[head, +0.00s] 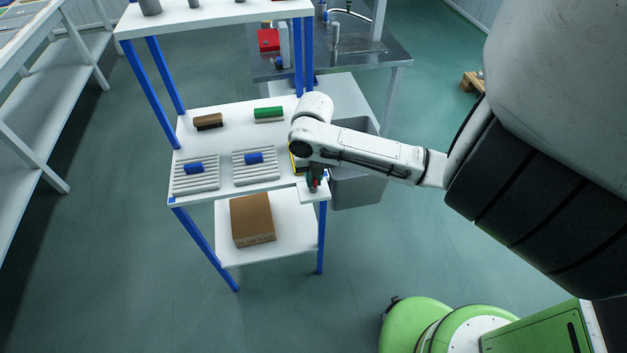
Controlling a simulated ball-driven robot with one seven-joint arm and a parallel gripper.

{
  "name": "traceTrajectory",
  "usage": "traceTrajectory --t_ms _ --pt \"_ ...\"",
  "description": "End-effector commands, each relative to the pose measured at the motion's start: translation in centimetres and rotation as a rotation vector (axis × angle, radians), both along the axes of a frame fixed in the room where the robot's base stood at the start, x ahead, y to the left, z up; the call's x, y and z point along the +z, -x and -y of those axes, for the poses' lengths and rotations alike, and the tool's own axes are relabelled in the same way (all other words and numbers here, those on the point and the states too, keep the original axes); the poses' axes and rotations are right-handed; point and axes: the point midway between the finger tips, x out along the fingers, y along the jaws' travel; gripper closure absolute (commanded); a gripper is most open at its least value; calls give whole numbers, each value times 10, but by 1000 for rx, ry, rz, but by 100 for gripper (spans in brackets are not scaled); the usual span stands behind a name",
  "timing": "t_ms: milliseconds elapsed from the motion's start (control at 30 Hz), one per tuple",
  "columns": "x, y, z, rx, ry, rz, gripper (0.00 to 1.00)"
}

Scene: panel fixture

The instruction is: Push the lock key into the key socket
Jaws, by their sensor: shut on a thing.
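My gripper (314,182) points down at the right front corner of the middle shelf. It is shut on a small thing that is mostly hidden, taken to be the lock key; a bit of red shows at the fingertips. A white plate (320,194) lies right under the fingers at that corner. A yellow-edged dark fixture (293,160) shows just left of my wrist, mostly covered by my arm. I cannot make out the key socket, or whether the key touches it.
The shelf (228,137) also holds two ribbed grey racks (196,183) with blue handles, a brown brush (208,121) and a green-topped block (269,114). A cardboard box (252,220) stands on the lower shelf. A grey bin (357,188) stands to the right, below my arm.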

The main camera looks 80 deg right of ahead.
Motion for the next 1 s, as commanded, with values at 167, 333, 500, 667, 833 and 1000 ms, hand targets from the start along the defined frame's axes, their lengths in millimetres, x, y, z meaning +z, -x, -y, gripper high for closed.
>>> traceTrajectory --t_ms 167,333,500,667,833,1000 --pt "0 0 0 0 0 0 99" --pt "0 0 0 0 0 0 100" --pt "0 0 0 0 0 0 100" --pt "2 0 0 0 0 0 100" --pt "6 0 0 0 1 0 100" --pt "9 0 0 0 1 0 100"
